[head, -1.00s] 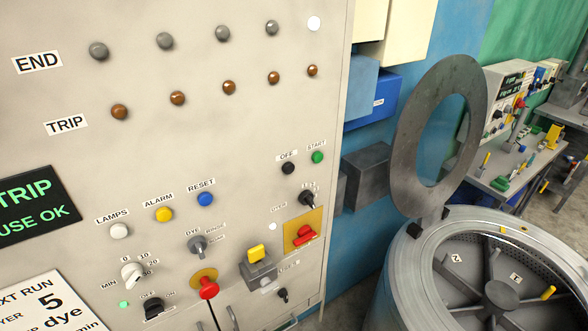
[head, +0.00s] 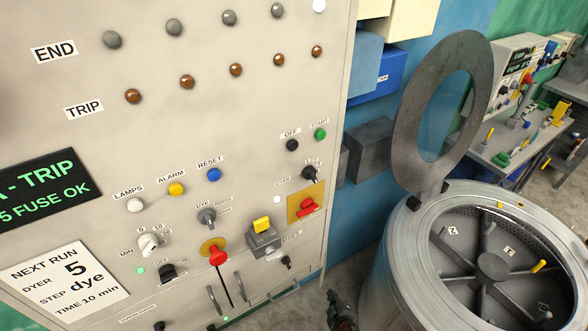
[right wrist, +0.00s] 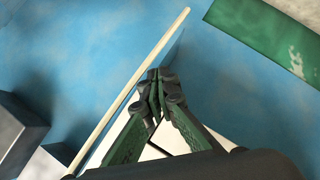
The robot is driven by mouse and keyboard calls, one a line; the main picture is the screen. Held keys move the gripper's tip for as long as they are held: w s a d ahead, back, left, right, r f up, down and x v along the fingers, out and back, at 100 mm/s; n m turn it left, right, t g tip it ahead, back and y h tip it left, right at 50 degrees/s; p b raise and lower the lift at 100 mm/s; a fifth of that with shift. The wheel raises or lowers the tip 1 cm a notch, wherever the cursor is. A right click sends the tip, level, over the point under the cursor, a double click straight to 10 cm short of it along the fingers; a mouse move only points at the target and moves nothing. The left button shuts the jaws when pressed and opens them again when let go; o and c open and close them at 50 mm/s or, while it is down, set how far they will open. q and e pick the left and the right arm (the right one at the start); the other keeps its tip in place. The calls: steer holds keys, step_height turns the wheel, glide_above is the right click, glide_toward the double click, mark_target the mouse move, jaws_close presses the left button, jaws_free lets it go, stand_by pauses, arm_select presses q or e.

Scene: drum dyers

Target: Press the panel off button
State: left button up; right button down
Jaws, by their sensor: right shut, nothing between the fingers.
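The black OFF button (head: 292,145) sits on the upright beige panel (head: 200,120) in the head view, just left of the green START button (head: 320,134). Its label is above it, and nothing covers it. My right gripper (head: 333,294) is at the bottom of the head view, below and right of the button and well apart from it, in front of the gap between panel and drum. In the right wrist view my right gripper (right wrist: 158,75) has its fingertips together with nothing between them. My left gripper is not in view.
A red-handled switch (head: 307,208) on a yellow plate, a yellow switch (head: 262,226) and a red knob (head: 218,257) stick out from the panel below the button. A metal drum (head: 390,262) with its ring lid (head: 408,110) raised stands at the right.

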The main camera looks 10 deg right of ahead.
mark_target(293, 145)
steer(key=w+a+r+n+t+p, duration=0.1)
steer(key=w+r+t, duration=0.1)
steer(key=r, duration=1.1)
steer(key=w+a+r+n+t+h+p, duration=0.1)
steer(key=w+r+t, duration=0.15)
steer(key=r, duration=1.05)
steer(key=w+a+r+n+t+p, duration=0.1)
steer(key=w+r+t, duration=0.15)
steer(key=r, duration=1.15)
steer(key=s+a+r+n+t, duration=0.2)
steer(key=s+r, duration=0.2)
steer(key=r, duration=0.6)
steer(key=s+a+r+n+t+p, duration=0.1)
steer(key=s+a+r+n+t, duration=0.1)
steer(key=r, duration=0.9)
steer(key=s+a+r+n+t, duration=0.2)
steer(key=s+r, duration=0.4)
steer(key=r, duration=0.4)
steer(key=shift+s+a+r+n+t+p, duration=0.3)
steer(key=shift+s+a+r+t+p, duration=0.15)
steer(key=shift+t, duration=0.65)
steer(key=shift+w, duration=0.25)
steer(key=w+a, duration=0.3)
steer(key=w, duration=0.5)
